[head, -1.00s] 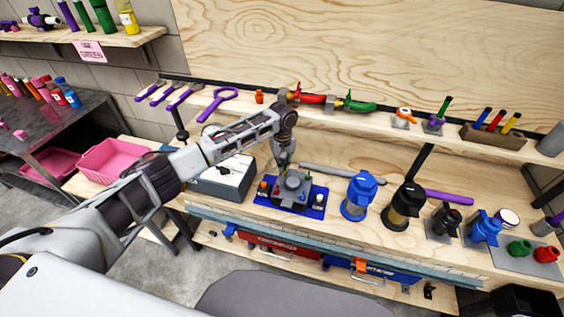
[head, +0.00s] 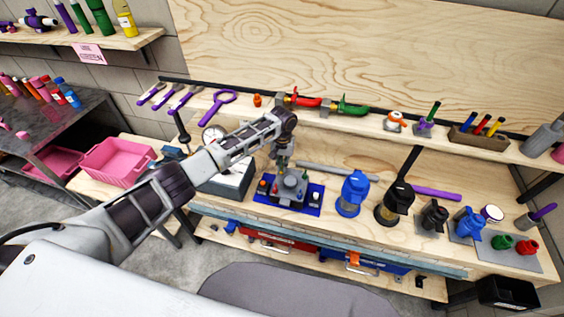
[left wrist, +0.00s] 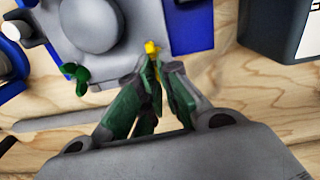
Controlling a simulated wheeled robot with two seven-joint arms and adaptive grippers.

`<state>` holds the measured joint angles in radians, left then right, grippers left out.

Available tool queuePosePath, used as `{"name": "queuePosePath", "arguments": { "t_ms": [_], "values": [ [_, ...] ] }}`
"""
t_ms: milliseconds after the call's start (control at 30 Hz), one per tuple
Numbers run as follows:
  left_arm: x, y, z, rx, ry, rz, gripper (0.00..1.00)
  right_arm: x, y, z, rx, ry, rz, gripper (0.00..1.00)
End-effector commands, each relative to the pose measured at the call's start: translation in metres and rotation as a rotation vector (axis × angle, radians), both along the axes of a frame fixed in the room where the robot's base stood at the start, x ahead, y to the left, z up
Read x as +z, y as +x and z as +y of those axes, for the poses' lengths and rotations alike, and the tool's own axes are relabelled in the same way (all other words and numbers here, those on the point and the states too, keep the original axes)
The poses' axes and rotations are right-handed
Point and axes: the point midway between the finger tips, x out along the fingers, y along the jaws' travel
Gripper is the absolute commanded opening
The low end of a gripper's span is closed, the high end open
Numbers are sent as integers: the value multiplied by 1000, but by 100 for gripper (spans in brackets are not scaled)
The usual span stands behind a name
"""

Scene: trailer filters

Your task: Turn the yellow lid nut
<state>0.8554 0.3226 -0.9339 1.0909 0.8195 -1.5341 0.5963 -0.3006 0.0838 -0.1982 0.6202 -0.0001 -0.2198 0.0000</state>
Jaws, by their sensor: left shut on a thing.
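A grey round-lidded housing (head: 290,186) stands on a blue plate (head: 315,207) on the workbench, with small coloured nuts around its lid. In the left wrist view the grey lid (left wrist: 95,22) fills the upper left. The yellow lid nut (left wrist: 152,47) shows at the lid's edge, right at my fingertips. My left gripper (left wrist: 152,62) is shut on it with its green-padded fingers, which hide its lower part. A green nut (left wrist: 76,73) sits to the left, apart from the fingers. In the head view my left gripper (head: 282,162) comes down behind the housing. My right gripper is not seen.
A dark box with a light top (head: 228,180) stands close left of the housing. A blue filter (head: 353,192) and a black one (head: 394,204) stand to the right. A grey bar (head: 335,171) lies behind. A shelf with tools runs above.

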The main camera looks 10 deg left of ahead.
Motion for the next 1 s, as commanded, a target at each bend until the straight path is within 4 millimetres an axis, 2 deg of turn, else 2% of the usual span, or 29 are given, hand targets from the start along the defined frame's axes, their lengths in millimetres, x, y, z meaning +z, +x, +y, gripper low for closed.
{"name": "queuePosePath", "arguments": {
  "t_ms": [333, 700, 733, 867, 1000],
  "values": [
    [0, 0, -1, -69, -1, 1, 0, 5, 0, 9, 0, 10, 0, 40],
    [0, 0, -1, -72, 0, 0, 0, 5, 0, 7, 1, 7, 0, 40],
    [0, 0, -1, -72, 0, 0, 10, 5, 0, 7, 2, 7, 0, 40],
    [0, 0, -1, -72, 0, 0, 27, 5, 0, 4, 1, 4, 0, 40],
    [0, 0, -1, -72, 0, 0, 28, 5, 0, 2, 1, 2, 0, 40]
  ]
}}
